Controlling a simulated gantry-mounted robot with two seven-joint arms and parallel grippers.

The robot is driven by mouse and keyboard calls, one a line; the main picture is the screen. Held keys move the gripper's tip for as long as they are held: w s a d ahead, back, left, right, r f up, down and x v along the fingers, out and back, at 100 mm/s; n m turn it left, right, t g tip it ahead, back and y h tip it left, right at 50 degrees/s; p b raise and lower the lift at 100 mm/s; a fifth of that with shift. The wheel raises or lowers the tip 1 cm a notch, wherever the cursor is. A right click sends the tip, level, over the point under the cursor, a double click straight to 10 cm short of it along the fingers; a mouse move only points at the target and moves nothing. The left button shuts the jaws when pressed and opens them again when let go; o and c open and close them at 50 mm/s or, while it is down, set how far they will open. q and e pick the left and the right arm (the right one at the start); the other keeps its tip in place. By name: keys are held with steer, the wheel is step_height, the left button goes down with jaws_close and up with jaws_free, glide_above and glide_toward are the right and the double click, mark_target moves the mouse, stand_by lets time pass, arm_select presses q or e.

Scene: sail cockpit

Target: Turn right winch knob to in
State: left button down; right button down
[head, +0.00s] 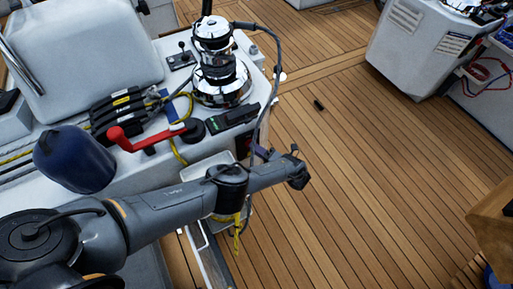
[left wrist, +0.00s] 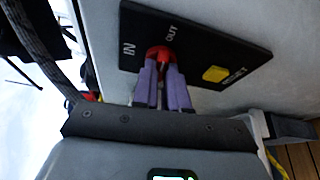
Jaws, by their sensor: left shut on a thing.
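In the left wrist view, a black switch panel (left wrist: 192,40) on a pale console wall carries a red knob (left wrist: 159,52) by the white words IN and OUT. The purple fingers of my left gripper (left wrist: 162,72) are shut on the red knob. The fingers cover part of the knob, so I cannot tell which word it points to. In the head view, my left gripper (head: 263,153) is small and partly hidden against the console's right side. The knob cannot be made out there. My right gripper is not in view.
A yellow button (left wrist: 215,74) marked RESET sits beside the knob. In the head view, a chrome winch (head: 221,82), a red-handled lever (head: 150,137) and a dark blue cylinder (head: 73,158) stand on the console. Wooden deck (head: 370,170) lies open to the right, with a small dark object (head: 319,105) on it.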

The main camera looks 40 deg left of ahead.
arm_select(q)
steer(key=shift+s+a+r+n+t+h+p, duration=0.15)
steer(key=shift+n+t+h+p, duration=0.7)
steer(key=shift+n+p, duration=1.3)
steer(key=shift+s+a+r+n+t+h+p, duration=0.15)
steer(key=shift+n+t+h+p, duration=0.7)
steer(key=shift+n+p, duration=1.3)
steer(key=shift+s+n+t+h+p, duration=0.25)
steer(key=shift+n+t+h+p, duration=0.6)
steer(key=shift+n+p, duration=1.3)
steer(key=shift+m+p, duration=0.25)
steer(key=shift+p, duration=0.15)
steer(key=c, duration=1.2)
jaws_free()
steer(key=shift+w, duration=0.1)
steer(key=shift+o, duration=0.2)
steer(key=shift+r, duration=0.1)
